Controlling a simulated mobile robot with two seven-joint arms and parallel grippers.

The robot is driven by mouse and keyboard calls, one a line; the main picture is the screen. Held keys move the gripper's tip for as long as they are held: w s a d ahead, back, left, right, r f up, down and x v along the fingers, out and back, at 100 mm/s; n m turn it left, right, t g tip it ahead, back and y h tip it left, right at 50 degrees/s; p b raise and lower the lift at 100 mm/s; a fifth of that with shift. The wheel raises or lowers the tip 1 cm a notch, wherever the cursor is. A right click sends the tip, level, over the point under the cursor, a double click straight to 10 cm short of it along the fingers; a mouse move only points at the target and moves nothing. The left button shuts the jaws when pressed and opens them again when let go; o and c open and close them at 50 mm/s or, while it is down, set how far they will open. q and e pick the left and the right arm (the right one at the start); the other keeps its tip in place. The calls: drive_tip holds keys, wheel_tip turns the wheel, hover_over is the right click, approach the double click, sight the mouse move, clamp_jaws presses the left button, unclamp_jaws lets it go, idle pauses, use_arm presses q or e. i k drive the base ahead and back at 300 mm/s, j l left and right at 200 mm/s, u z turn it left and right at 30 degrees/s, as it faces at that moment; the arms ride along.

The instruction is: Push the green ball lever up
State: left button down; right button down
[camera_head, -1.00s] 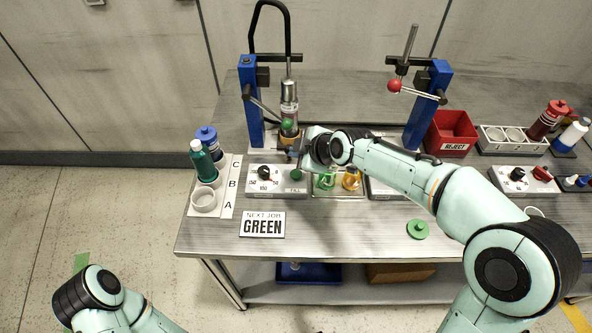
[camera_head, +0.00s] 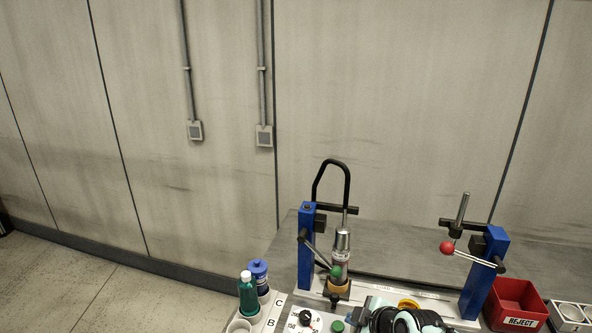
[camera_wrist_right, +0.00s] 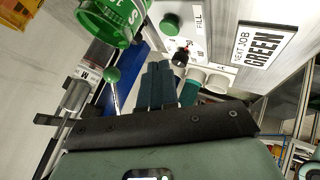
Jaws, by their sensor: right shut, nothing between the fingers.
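The green ball (camera_head: 337,271) is at the low end of a lever that slopes down and right from the left blue post (camera_head: 305,250). The ball sits in front of the metal cylinder (camera_head: 342,242). In the right wrist view, the ball (camera_wrist_right: 113,75) and its thin rod are left of my right gripper (camera_wrist_right: 158,70). That gripper is shut and empty, with a visible gap to the ball. In the head view, only part of my right wrist shows at the bottom edge, and its fingers are hard to make out. My left gripper is out of view.
A second post with a red ball lever (camera_head: 446,248) stands to the right, near the red reject bin (camera_head: 515,303). A green FILL button (camera_wrist_right: 170,24) is nearby. Bottles (camera_head: 248,292) stand at left.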

sight(322, 256)
drive_tip(key=k+l, duration=0.25)
drive_tip(key=k, duration=0.15)
drive_tip(key=k+l, duration=0.3)
drive_tip(key=k, duration=0.05)
